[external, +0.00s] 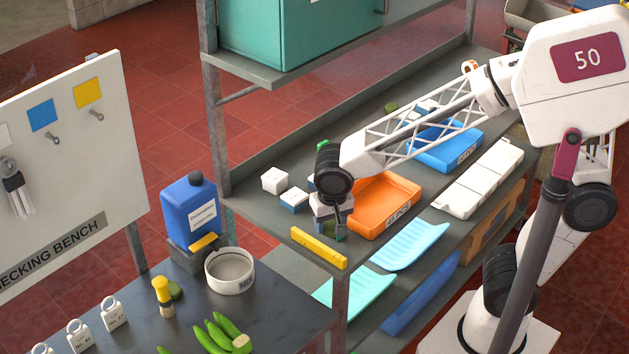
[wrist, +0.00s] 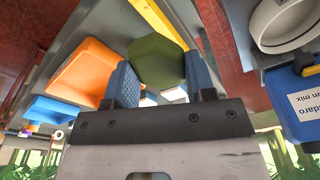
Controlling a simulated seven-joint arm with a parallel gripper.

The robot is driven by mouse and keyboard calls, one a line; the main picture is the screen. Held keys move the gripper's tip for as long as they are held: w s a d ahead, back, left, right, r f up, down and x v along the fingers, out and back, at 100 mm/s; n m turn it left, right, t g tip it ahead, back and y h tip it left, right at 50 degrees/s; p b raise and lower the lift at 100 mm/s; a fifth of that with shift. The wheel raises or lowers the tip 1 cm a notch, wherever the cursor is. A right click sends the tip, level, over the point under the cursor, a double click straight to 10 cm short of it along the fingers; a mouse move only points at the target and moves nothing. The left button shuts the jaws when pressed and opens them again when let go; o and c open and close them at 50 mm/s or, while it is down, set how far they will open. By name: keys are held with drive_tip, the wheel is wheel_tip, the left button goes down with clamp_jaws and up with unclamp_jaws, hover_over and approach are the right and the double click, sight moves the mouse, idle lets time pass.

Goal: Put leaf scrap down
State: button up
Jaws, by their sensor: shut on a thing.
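The leaf scrap (wrist: 158,60) is a dark green, flat-sided piece between the two blue fingers of my gripper (wrist: 160,75) in the wrist view. My gripper is shut on it. In the external view my gripper (external: 335,232) points down over the near left end of the grey shelf, left of the orange tray and behind the yellow bar. Only a little green shows there, mostly hidden by the fingers. I cannot tell whether the scrap touches the shelf.
The orange tray (external: 388,197) and blue tray (external: 447,148) stand right of my gripper. White blocks (external: 274,180) lie behind it. The yellow bar (external: 319,247) runs along the shelf's front edge. A white round bowl (external: 230,271) and blue jug (external: 190,210) stand on the left bench.

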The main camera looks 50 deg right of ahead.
drive_tip(key=s+a+n, duration=0.4)
drive_tip(key=s+a, duration=0.4)
drive_tip(key=s, duration=0.2)
wheel_tip(320, 180, down, 11)
drive_tip(key=shift+s+a, duration=0.2)
idle(0.3)
hover_over(274, 313)
drive_tip(key=shift+s+f, duration=0.15)
drive_tip(key=shift+f, duration=0.6)
drive_tip(key=shift+f, duration=0.1)
drive_tip(key=shift+f, duration=1.65)
drive_tip(key=shift+f, duration=0.15)
